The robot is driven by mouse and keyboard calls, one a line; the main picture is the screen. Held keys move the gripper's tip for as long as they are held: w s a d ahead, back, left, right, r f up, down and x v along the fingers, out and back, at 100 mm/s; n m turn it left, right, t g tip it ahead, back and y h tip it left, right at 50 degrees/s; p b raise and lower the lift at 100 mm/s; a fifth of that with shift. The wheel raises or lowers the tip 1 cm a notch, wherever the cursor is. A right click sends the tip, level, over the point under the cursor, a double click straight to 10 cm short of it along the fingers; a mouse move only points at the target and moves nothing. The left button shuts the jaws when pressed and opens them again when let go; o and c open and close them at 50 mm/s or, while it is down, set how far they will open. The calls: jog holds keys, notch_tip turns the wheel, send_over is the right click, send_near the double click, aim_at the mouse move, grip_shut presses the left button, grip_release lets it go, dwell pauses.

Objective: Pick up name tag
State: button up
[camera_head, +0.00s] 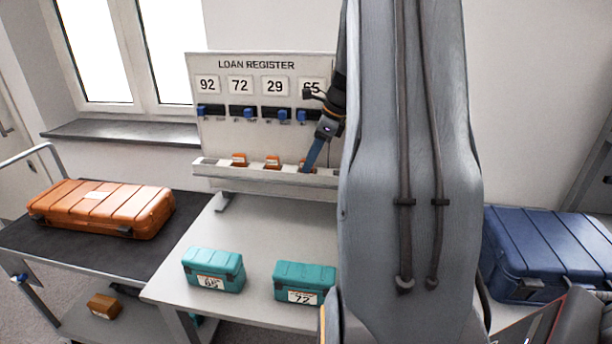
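Several small orange pieces, which may be the name tags, sit in the white ledge tray (210,169) under the loan register board (257,85). One is at the left (239,159), one in the middle (272,162), and one at the right (303,166) is partly covered by my gripper. My gripper (308,168) points down at the right end of the tray, its blue finger reaching the right orange piece. I cannot tell whether it touches it or how far apart the fingers are. My arm hides the board's right edge.
Teal cases (213,270) and (304,283) with numbered labels stand on the grey table (260,232). An orange case (103,209) lies on a dark-topped cart (115,261) at left. A blue case (553,252) stands at right. The table between tray and teal cases is clear.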

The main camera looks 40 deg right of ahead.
grip_shut()
jog(key=shift+r, duration=0.1)
dwell(0.3)
